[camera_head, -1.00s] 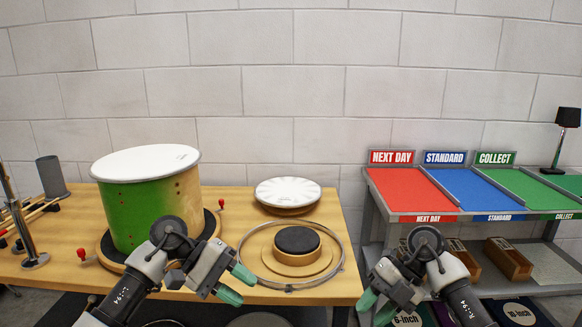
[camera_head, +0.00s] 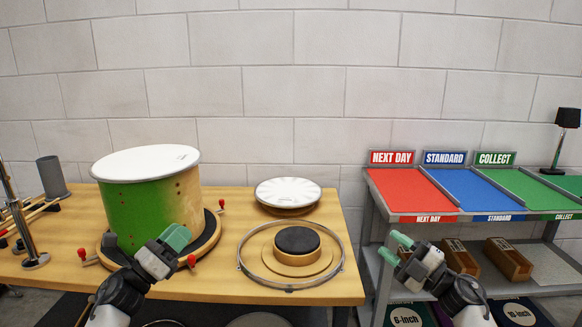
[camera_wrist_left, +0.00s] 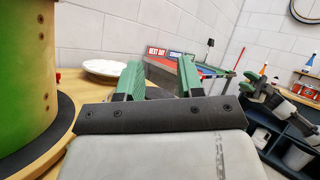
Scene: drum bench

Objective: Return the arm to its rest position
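My left gripper (camera_head: 175,237) is in front of the green and wood drum (camera_head: 150,212), pointing up and right, apart from other things. The left wrist view shows its two green fingers (camera_wrist_left: 160,75) spread with nothing between them. My right gripper (camera_head: 392,246) is in front of the shelf rack, pointing up and left. Its green fingertips are apart and nothing shows between them. The drum stands upright with a white head on a dark round pad at the left of the bench; its edge fills the left of the wrist view (camera_wrist_left: 24,75).
The wooden bench (camera_head: 225,205) holds a metal hoop (camera_head: 240,268) around a round black-topped block (camera_head: 297,241), and a white disc (camera_head: 288,191) behind. Red-handled pieces lie by the drum. The rack at right has a red tray (camera_head: 405,190), a blue one and a green one.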

